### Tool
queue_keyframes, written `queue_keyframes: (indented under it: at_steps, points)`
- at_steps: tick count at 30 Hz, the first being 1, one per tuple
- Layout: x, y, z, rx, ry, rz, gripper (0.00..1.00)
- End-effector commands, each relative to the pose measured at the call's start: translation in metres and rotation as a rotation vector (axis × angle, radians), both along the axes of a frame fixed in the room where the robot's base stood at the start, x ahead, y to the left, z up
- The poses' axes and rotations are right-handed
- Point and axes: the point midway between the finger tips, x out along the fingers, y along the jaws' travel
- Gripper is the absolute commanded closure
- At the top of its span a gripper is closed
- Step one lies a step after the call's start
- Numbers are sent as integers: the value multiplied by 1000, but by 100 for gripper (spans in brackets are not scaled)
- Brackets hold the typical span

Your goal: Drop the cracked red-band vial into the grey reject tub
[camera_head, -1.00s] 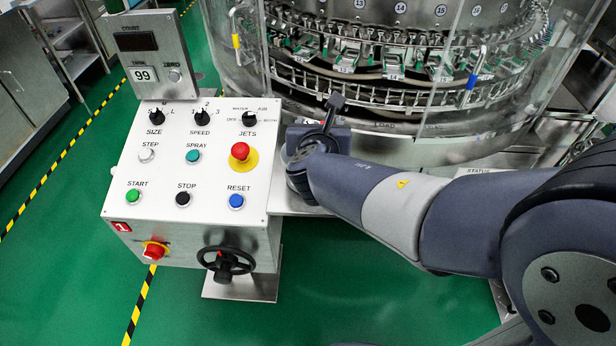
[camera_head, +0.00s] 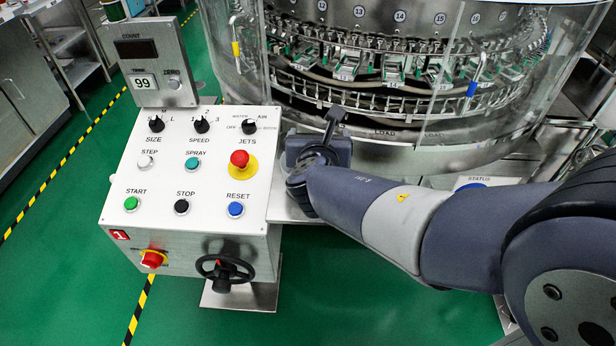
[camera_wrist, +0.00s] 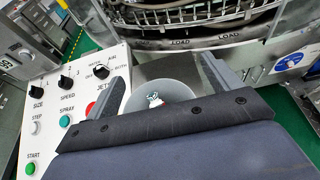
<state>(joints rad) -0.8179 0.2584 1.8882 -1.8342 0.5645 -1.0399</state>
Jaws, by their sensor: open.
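My gripper (camera_wrist: 166,72) is open, with its two dark fingers spread apart in the wrist view. Between and beyond them is a round grey tub (camera_wrist: 182,91), seen from above and partly covered by my wrist. A small white piece with dark and reddish marks (camera_wrist: 154,100) shows inside the tub's outline. It looks like the vial, but it is too small to make out a crack or band clearly.
The white control panel (camera_head: 218,180) with knobs, buttons and a red emergency stop (camera_head: 239,160) stands just left of my gripper. The rotary washer (camera_head: 400,110) with its clear guard is behind. A black handwheel (camera_head: 224,267) sticks out below the panel. Green floor is open in front.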

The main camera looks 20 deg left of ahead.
Motion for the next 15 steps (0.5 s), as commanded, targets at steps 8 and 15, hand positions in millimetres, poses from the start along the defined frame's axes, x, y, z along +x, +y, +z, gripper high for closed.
queue_keyframes:
  at_steps: [8,15]
  points:
    - [-38,-8,17,2,-3,5,15]
    - [-78,-18,32,3,-1,4,15]
